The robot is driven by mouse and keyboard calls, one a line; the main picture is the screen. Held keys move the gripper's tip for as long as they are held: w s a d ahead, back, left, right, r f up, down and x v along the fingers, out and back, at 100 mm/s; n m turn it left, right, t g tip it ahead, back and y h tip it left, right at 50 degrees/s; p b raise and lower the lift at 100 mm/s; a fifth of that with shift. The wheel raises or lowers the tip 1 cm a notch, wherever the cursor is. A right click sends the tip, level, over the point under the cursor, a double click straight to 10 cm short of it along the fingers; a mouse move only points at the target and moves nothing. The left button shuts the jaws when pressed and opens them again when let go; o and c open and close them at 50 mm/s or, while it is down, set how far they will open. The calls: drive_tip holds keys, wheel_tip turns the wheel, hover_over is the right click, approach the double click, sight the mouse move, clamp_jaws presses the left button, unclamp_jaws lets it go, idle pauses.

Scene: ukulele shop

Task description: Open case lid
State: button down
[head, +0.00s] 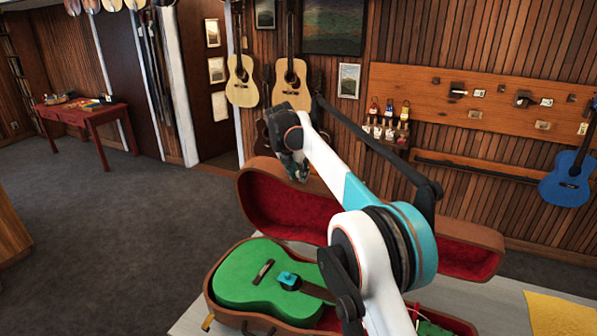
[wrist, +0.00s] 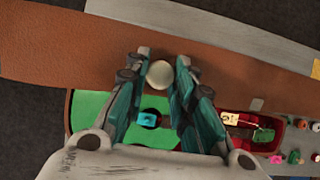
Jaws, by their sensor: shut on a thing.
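The brown case stands with its lid (head: 262,205) raised, and the red lining shows in the head view. The lid's brown outside also fills a band in the wrist view (wrist: 50,58). A green ukulele (head: 245,285) lies in the case base (head: 262,322), with a small blue thing (head: 288,280) on it. My gripper (wrist: 160,72) is at the lid's upper edge, with its fingers closed around a pale round knob (wrist: 159,75). In the head view my gripper (head: 297,168) is small, and my arm hides part of the lid and case.
The case rests on a pale table top (head: 510,310) with a yellow cloth (head: 560,312) at the right. Guitars (head: 290,78) and a blue ukulele (head: 570,172) hang on the wooden wall. A red table (head: 85,115) stands far left, with open floor before it.

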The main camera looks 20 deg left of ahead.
idle(0.3)
drive_tip(key=c, duration=1.4)
unclamp_jaws()
drive_tip(key=shift+o, duration=0.2)
drive_tip(key=v, duration=1.2)
